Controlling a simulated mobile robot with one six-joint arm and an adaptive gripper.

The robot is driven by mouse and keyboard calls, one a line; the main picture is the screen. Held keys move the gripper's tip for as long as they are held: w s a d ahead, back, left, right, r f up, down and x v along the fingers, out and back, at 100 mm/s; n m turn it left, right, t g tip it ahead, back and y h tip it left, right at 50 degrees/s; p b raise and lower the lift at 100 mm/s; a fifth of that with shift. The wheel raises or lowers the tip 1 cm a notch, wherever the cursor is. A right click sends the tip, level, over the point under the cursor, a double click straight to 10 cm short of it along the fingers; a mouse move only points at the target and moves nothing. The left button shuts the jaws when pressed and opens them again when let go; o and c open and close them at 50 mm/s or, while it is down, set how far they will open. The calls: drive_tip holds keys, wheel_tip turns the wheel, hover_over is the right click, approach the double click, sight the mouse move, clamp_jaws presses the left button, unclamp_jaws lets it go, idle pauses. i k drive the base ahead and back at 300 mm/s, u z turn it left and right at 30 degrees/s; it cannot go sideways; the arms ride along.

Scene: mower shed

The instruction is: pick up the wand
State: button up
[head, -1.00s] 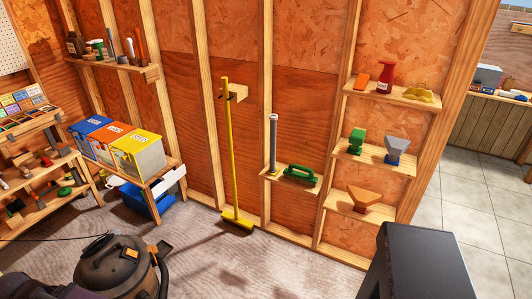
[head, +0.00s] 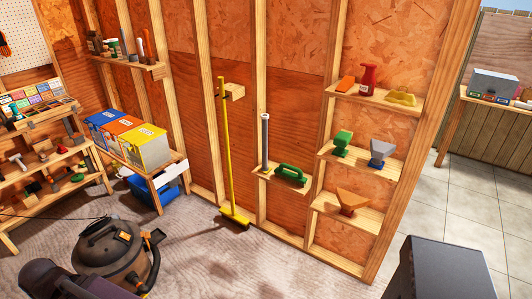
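A grey upright tube (head: 265,142), which looks like the wand, stands on a small wooden shelf (head: 262,172) between the wall studs in the head view. A green handled tool (head: 291,174) lies on the same shelf, just right of the tube's foot. The tube appears upright, with nothing in front of it. My gripper is not in view.
A yellow broom (head: 228,150) leans left of the tube. Right shelves (head: 372,103) hold a red bottle (head: 368,78) and several attachments. A canister vacuum (head: 115,248) stands at lower left. Storage bins (head: 140,150) sit on a bench. The middle floor (head: 235,265) is clear.

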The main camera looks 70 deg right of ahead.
sight(265, 167)
drive_tip(key=k, duration=1.35)
drive_tip(key=u, duration=1.2)
drive_tip(key=k, duration=0.15)
drive_tip(key=z, duration=3.6)
drive_tip(key=i, duration=0.5)
drive_tip(key=z, duration=0.05)
